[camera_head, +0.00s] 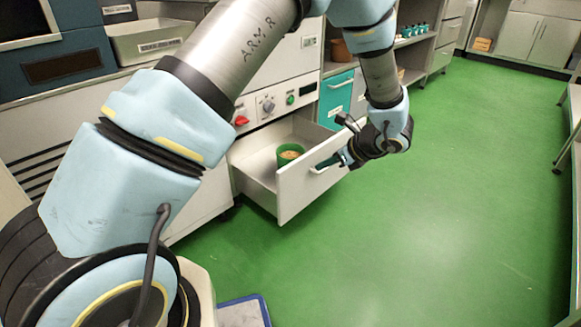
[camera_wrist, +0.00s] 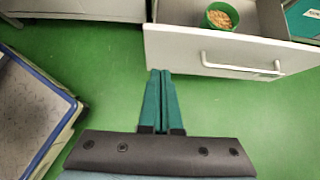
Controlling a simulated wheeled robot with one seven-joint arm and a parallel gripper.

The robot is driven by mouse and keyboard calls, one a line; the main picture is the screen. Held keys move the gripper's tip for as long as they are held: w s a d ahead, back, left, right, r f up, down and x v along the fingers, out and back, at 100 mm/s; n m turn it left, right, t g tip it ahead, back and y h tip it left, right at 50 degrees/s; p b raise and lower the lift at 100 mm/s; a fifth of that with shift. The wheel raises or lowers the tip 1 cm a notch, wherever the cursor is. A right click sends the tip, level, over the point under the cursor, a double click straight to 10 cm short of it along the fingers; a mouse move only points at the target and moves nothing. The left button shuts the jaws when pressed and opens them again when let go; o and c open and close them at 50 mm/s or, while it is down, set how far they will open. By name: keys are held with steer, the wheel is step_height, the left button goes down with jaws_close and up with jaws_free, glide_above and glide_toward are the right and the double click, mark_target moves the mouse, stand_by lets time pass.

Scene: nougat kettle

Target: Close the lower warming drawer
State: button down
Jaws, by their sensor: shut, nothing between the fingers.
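The lower warming drawer (camera_head: 305,185) is a white drawer pulled out from the white cabinet front, below a control panel. Its front panel (camera_wrist: 165,45) with a white bar handle (camera_wrist: 240,68) shows in the wrist view. A green bowl (camera_head: 289,152) with pale brown contents sits inside the drawer and also shows in the wrist view (camera_wrist: 221,16). My gripper (camera_head: 322,166) is shut and empty. In the head view it appears at the drawer front near the handle. In the wrist view its fingertips (camera_wrist: 160,72) lie left of the handle; contact cannot be told.
A teal cabinet door (camera_head: 334,98) stands right of the drawer. A blue-rimmed tray or mat (camera_head: 243,312) lies low near my base. Green floor (camera_head: 420,220) is open to the right.

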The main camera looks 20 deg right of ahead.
mark_target(287, 170)
steer(key=b+x, duration=0.1)
steer(key=x, duration=0.3)
steer(key=w+r+b+x, duration=0.1)
steer(key=x, duration=0.3)
steer(key=a+b+x, duration=0.1)
steer(key=b+x, duration=0.1)
steer(key=x, duration=0.2)
steer(key=shift+w+d+r, duration=0.1)
steer(key=shift+w+r, duration=0.05)
steer(key=shift+r, duration=0.2)
steer(key=shift+w+r, duration=0.1)
steer(key=shift+w, duration=0.25)
steer(key=shift+a, duration=0.25)
steer(key=shift+w+a, duration=0.1)
steer(key=shift+w, duration=0.15)
steer(key=w+a+p, duration=0.2)
steer(key=w+a, duration=0.3)
steer(key=w, duration=0.4)
steer(key=w+a+p, duration=0.2)
steer(key=w+a, duration=0.3)
steer(key=w, duration=0.5)
steer(key=shift+w+a, duration=0.2)
steer(key=shift+a, duration=0.15)
